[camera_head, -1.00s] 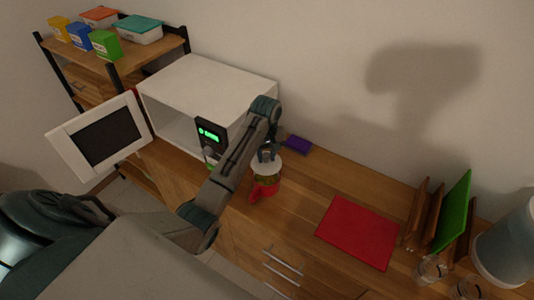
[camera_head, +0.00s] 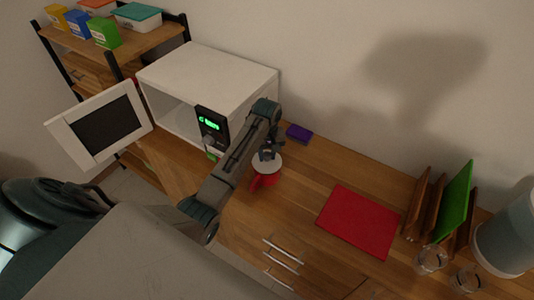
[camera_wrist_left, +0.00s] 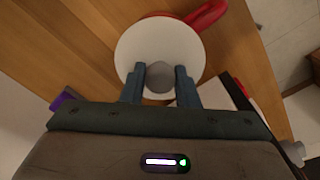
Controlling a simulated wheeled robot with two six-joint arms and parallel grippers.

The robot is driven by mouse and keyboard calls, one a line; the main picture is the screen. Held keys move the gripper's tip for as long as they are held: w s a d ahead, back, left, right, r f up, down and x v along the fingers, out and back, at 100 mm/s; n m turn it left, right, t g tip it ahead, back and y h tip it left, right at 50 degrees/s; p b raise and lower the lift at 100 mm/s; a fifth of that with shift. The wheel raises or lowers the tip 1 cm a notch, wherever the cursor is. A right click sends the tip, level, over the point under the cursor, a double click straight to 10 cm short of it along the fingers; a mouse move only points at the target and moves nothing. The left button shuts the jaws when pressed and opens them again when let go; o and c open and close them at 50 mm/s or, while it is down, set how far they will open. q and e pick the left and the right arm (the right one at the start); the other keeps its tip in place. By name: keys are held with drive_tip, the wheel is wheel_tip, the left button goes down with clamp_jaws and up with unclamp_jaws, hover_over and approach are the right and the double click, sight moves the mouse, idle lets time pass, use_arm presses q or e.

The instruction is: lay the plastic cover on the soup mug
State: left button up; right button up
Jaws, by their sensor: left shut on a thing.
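The red soup mug (camera_head: 263,180) stands on the wooden counter in front of the open microwave, its handle toward the lower left in the head view. The white round plastic cover (camera_head: 272,163) lies over the mug's mouth and hides what is inside. My right gripper is not seen.
The white microwave (camera_head: 205,85) has its door (camera_head: 100,135) swung open to the left. A purple block (camera_head: 299,132) lies behind the mug. A red mat (camera_head: 358,221), a rack with a green board (camera_head: 454,205) and glasses (camera_head: 431,259) are to the right. Counter between mug and mat is clear.

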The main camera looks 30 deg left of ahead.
use_arm(q)
drive_tip(key=shift+p, duration=0.35)
idle(0.3)
drive_tip(key=shift+f, duration=0.5)
idle(1.3)
drive_tip(key=o, duration=1)
drive_tip(key=shift+o, duration=0.2)
